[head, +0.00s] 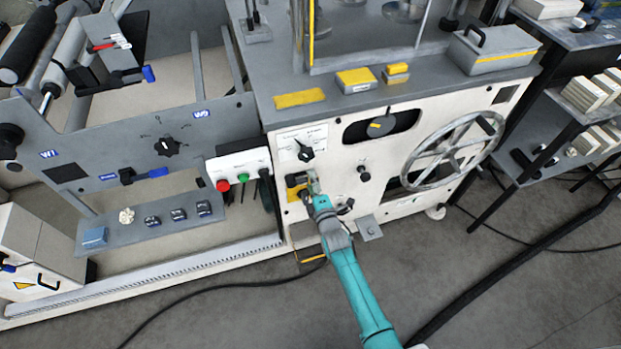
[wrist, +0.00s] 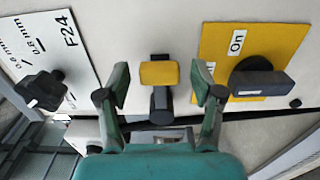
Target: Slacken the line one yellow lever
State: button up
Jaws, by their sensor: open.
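A lever with a yellow tip (wrist: 158,73) on a dark stalk stands out from the white panel in the wrist view. My gripper (wrist: 159,88) is open, with one finger on each side of the lever. A gap shows between the yellow tip and each finger, so neither appears to touch it. In the head view my gripper (head: 312,183) is at the front of the white machine panel (head: 335,165), and the lever cannot be made out clearly there.
In the wrist view a black rotary switch (wrist: 262,83) on a yellow "On" plate (wrist: 222,40) is right of the gripper. A black knob (wrist: 42,90) by a white scale plate is left. In the head view a handwheel (head: 455,150) and a push-button box (head: 238,170) flank the arm.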

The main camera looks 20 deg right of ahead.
jog(key=shift+w, duration=0.75)
grip_shut()
